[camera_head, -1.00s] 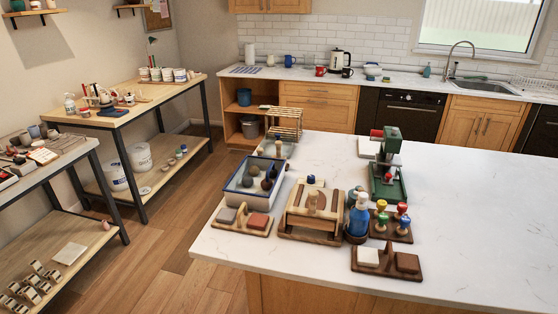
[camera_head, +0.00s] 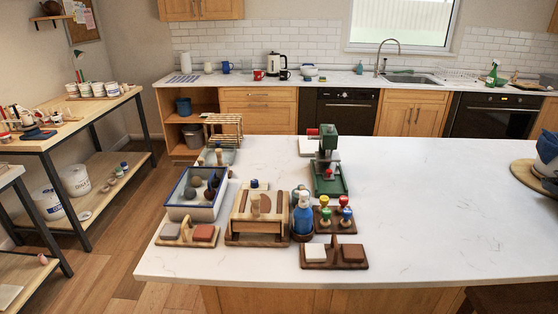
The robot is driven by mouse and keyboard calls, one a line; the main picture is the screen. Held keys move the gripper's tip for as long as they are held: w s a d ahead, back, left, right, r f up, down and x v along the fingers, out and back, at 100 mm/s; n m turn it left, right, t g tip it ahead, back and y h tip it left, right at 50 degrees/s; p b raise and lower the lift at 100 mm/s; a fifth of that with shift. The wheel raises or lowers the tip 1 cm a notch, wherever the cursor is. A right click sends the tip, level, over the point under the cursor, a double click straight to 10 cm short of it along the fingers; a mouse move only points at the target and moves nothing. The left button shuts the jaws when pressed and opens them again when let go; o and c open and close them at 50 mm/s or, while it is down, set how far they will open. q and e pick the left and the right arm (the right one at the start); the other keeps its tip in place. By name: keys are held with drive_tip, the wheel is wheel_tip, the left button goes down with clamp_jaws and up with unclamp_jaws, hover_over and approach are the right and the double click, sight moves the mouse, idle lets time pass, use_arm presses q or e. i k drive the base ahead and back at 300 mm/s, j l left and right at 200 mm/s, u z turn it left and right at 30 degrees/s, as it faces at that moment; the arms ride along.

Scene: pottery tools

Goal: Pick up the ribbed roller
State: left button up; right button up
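I cannot make out a ribbed roller for certain at this distance. Pottery tools stand in a group on the left part of the white island counter (camera_head: 420,200). A wooden tool box (camera_head: 258,225) with upright dark wooden pieces stands at the front of the group. A blue-rimmed tray (camera_head: 193,213) with round grey and dark red pieces is to its left. A wooden slatted rack (camera_head: 222,128) stands behind. Neither of my grippers is in view.
A green press (camera_head: 328,165), a blue bottle (camera_head: 302,215) and a stand of coloured-knob stamps (camera_head: 335,219) stand right of the box. The counter's middle right is clear. A wooden workbench (camera_head: 85,125) is at left. A round board (camera_head: 535,178) sits at the right edge.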

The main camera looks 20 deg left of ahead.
sight(219, 151)
drive_tip(key=j+z, duration=0.95)
drive_tip(key=j, duration=0.2)
drive_tip(key=k+j+z, duration=0.1)
drive_tip(key=j+z, duration=0.35)
drive_tip(key=j, duration=0.1)
